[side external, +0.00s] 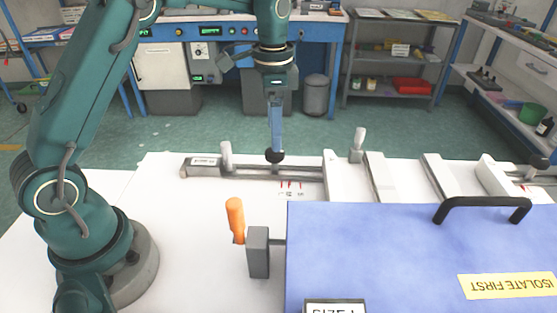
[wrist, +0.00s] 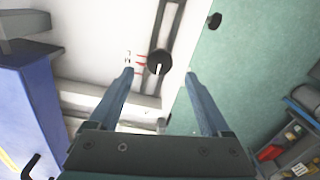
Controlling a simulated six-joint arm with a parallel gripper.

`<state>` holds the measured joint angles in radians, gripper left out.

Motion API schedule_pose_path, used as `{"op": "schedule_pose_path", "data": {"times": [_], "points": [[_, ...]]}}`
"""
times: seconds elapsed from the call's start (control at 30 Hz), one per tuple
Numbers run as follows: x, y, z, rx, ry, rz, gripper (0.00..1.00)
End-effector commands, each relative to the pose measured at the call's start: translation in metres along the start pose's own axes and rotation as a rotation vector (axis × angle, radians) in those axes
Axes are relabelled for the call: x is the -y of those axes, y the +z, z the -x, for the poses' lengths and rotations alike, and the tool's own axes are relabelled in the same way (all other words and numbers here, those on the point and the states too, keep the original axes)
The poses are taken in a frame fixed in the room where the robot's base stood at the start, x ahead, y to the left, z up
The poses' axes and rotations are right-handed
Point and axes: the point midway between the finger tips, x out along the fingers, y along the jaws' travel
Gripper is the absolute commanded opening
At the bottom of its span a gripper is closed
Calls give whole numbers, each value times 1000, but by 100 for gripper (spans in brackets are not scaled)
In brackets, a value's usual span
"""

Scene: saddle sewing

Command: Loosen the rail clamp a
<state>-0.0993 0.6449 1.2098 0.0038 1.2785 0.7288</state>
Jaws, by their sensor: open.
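A black round knob (side external: 275,156) sits on a grey slotted rail (side external: 300,173) at the back of the white table. My gripper (side external: 277,148) points straight down over it, with the fingertips at or just above the knob. In the wrist view, my gripper (wrist: 160,73) is open, and the knob (wrist: 159,62) shows between and slightly beyond the two fingertips, with nothing visibly held. The dark slot of the rail (wrist: 172,20) runs past the knob. Red marks lie beside it. No readable label shows which part is clamp a.
Pale upright levers (side external: 226,155) (side external: 358,146) stand left and right of the knob. A blue box (side external: 390,250) with a black handle (side external: 483,204) fills the front right. The white table is clear at front left.

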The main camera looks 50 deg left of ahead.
Motion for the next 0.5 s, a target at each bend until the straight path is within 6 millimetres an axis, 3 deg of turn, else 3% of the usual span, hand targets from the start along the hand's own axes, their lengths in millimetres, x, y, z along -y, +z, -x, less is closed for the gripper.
{"op": "schedule_pose_path", "data": {"times": [0.3,0.5], "points": [[-1,2,-39,7,8,3,82],[-1,1,-51,4,5,2,82]]}}
